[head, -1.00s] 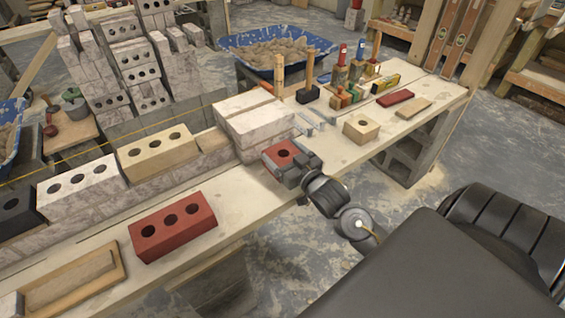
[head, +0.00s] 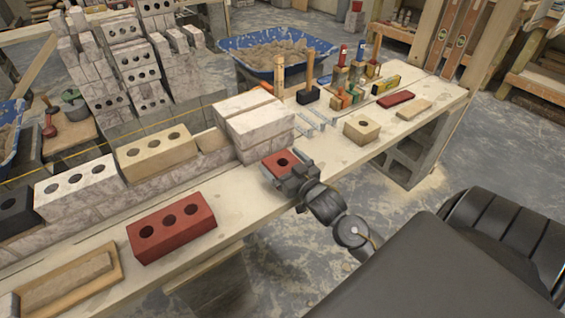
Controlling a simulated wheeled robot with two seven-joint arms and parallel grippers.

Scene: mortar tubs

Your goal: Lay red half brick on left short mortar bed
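The red half brick (head: 279,160), with one dark hole in its top, is at the front of the bench, beside the white block stack. My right gripper (head: 287,172) is shut on it from the near side; the fingers partly hide it. I cannot tell whether the brick touches the bench. On the low wall, a short tan mortar patch (head: 213,139) lies between the tan three-hole brick (head: 156,154) and the white blocks (head: 259,122). I cannot make out a second short bed for certain.
A red three-hole brick (head: 171,232) and a mortar board (head: 68,282) lie on the bench at left. A white brick (head: 80,188) and a black brick (head: 14,212) sit on the wall. A tan half brick (head: 362,128) and tools stand at right.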

